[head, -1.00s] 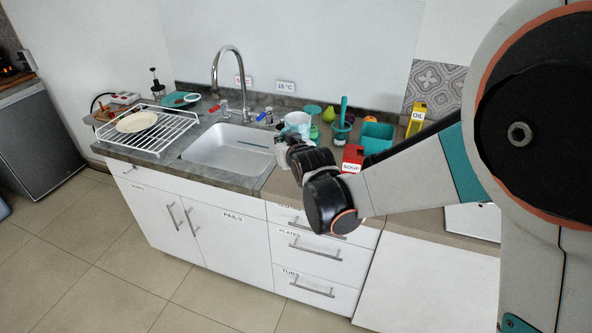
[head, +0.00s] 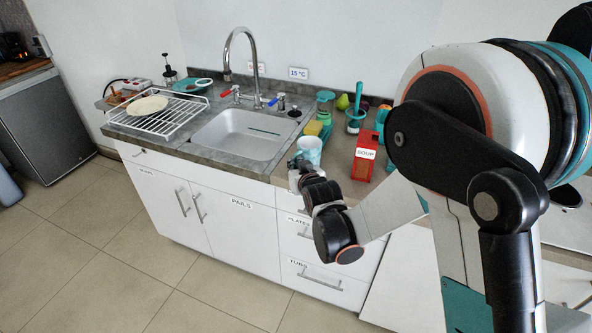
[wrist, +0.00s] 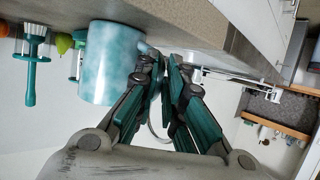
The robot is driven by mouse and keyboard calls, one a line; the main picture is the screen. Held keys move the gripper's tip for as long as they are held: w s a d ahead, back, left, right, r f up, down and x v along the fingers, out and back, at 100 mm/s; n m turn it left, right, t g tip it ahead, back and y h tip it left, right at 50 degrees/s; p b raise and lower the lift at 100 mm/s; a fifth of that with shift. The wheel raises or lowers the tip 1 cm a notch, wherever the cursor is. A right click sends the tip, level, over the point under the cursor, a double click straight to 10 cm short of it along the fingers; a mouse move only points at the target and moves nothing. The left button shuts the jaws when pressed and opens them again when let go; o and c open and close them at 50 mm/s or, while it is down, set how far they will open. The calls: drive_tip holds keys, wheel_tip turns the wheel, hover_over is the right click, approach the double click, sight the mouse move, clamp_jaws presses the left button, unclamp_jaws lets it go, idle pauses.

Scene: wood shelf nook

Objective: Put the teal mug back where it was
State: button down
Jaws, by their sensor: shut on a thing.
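The teal mug (head: 309,150), pale and marbled, is upright near the counter's front edge, right of the sink. It shows large in the wrist view (wrist: 112,62), where the picture is upside down. My gripper (head: 297,166) is at the mug's near left side. In the wrist view, my gripper's fingers (wrist: 163,64) are closed together at the mug's side, shut on it. The gripped part is hidden between the fingertips. I cannot tell whether the mug touches the counter.
A red soup box (head: 365,160) stands right of the mug. Behind it are a yellow sponge (head: 313,128), a green bottle (head: 325,105) and a teal brush (head: 357,108) in its holder. The sink (head: 240,135) and white dish rack (head: 160,118) lie to the left.

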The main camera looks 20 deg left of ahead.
drive_tip(key=shift+r, duration=0.1)
drive_tip(key=c, duration=1.7)
unclamp_jaws()
drive_tip(key=shift+r, duration=0.1)
drive_tip(key=p+v, duration=0.2)
drive_tip(key=v, duration=1)
drive_tip(key=shift+p, duration=0.4)
